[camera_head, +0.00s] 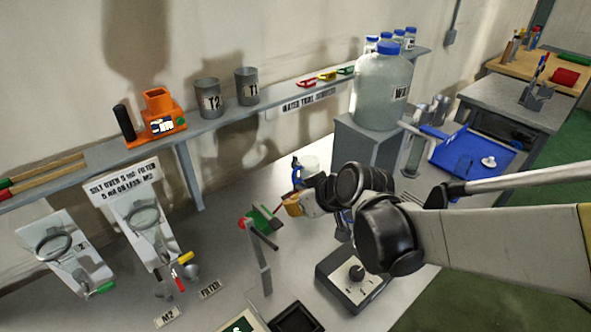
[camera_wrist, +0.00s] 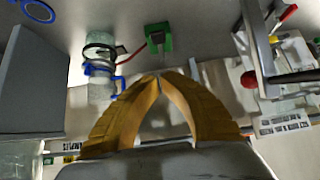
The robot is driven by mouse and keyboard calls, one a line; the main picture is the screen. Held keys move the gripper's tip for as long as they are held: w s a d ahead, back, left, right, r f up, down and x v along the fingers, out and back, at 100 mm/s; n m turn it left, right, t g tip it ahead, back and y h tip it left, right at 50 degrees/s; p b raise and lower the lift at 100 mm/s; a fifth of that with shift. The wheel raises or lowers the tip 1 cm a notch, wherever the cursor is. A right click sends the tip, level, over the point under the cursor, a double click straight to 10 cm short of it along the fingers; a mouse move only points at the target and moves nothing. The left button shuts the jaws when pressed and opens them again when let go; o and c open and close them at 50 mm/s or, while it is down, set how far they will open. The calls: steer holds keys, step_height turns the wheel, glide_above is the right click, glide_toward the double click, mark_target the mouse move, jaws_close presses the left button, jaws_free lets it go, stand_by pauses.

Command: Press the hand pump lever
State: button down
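My gripper (camera_head: 288,205) is over the white bench, in front of the grey pedestal. Its yellow fingers (camera_wrist: 160,80) curve together and their tips meet, with nothing seen between them. I cannot pick out the hand pump lever for certain. In the wrist view, a green block (camera_wrist: 158,38) with a red line lies beyond the fingertips. A clear glass vessel (camera_wrist: 98,75) with blue clips is left of them.
A large blue-capped bottle (camera_head: 381,90) stands on the grey pedestal (camera_head: 366,148). Tilted white stands with rings (camera_head: 148,232) are at the left. A shelf (camera_head: 222,122) runs along the wall, bearing an orange device (camera_head: 160,112).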

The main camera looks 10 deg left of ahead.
stand_by(0.3)
steer(key=b, duration=0.4)
glide_above(278, 223)
step_height(278, 223, down, 8)
steer(key=shift+w+a+r, duration=0.1)
steer(key=shift+a+r, duration=0.05)
step_height(278, 223, down, 2)
steer(key=shift+f+b, duration=0.2)
steer(key=shift+b, duration=0.3)
steer(key=shift+f, duration=0.5)
steer(key=shift+f+b, duration=0.1)
steer(key=shift+b, duration=0.2)
